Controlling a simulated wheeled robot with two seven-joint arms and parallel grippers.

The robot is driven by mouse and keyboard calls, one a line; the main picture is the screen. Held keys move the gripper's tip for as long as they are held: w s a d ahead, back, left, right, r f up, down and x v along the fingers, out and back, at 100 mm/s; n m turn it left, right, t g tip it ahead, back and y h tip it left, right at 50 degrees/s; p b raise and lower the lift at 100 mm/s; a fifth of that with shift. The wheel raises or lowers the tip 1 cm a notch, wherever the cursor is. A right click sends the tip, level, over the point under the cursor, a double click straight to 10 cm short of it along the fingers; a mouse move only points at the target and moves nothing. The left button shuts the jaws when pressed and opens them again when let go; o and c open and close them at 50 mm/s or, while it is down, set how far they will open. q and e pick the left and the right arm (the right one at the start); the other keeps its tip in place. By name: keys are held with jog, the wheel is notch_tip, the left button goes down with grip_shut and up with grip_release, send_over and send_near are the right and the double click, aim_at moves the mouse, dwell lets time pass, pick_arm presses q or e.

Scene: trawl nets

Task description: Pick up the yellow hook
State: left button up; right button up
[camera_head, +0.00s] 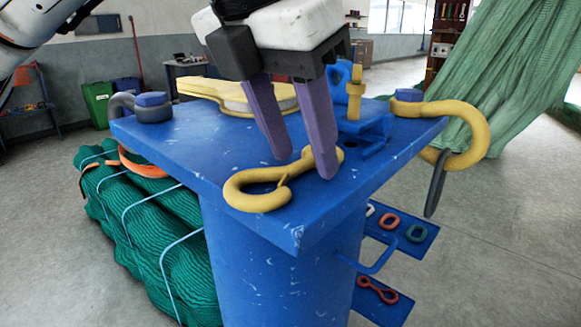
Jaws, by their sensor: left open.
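The yellow hook (258,199) lies on the blue table top (215,165) near its front edge, its curved end to the left and its eye end to the right. My left gripper (304,168) points down over it with two purple fingers apart. The fingertips are on either side of the hook's right part, close to it; whether they touch it cannot be told. Nothing is clamped. My right gripper is not in view.
A larger yellow hook (478,130) hangs over the table's right corner. A dark shackle (146,107) sits at the left corner. Green netting (140,235) is bundled below left.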

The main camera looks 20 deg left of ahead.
pick_arm(q)
grip_shut()
dwell(1.4)
